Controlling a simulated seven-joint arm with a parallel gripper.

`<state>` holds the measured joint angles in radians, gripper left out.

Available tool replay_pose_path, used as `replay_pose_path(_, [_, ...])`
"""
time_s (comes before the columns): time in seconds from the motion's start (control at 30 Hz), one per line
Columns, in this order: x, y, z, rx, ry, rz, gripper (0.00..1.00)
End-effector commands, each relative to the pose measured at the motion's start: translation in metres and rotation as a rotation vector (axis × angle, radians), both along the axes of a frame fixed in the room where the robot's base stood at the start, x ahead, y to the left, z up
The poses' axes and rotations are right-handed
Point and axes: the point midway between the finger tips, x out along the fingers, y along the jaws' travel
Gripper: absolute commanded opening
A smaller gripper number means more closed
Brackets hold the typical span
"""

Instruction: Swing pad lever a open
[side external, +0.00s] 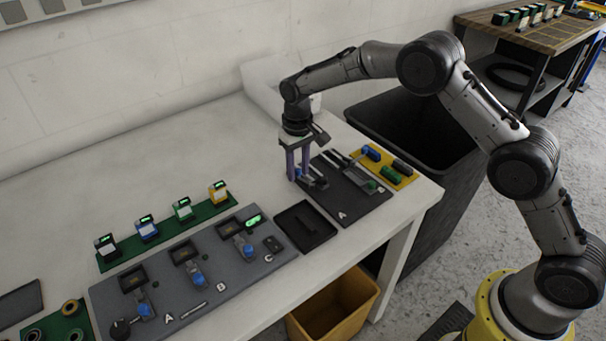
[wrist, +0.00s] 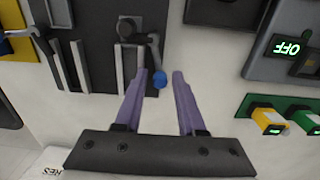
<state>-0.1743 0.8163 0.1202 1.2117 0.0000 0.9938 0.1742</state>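The dark plate marked A (side external: 355,200) lies near the table's right end and also shows in the wrist view (wrist: 104,25). A small lever with a blue knob (wrist: 160,79) stands at its edge, beside a dark round pivot and grey bars (wrist: 125,68). My gripper (side external: 298,179) points down over this lever. In the wrist view, its two purple fingers (wrist: 160,73) are apart, with the blue knob between the fingertips, nearer the left one. A gap shows on the right side of the knob; contact on the left cannot be told. In the side view the fingers partly hide the lever.
A grey panel (side external: 225,270) with several blue-handled levers and a green strip (side external: 165,235) with several small boxes lie farther left. A yellow mat (side external: 402,180) with coloured blocks is at the right.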

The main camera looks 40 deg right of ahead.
Motion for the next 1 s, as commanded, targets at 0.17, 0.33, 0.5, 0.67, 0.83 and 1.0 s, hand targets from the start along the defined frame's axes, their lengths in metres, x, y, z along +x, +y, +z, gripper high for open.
replay_pose_path(0.17, [0.000, 0.000, 0.000, 0.000, 0.000, 0.000, 0.05])
replay_pose_path(0.33, [0.000, 0.000, 0.000, 0.000, 0.000, 0.000, 0.00])
replay_pose_path(0.5, [-0.001, 0.003, 0.001, 0.000, 0.000, 0.001, 0.00])
replay_pose_path(0.67, [-0.005, 0.011, 0.001, 0.001, -0.001, 0.000, 0.00])
replay_pose_path(0.83, [-0.007, 0.015, 0.001, 0.003, 0.001, 0.000, 0.00])
replay_pose_path(1.0, [-0.007, 0.015, 0.000, 0.003, 0.003, -0.001, 0.00])
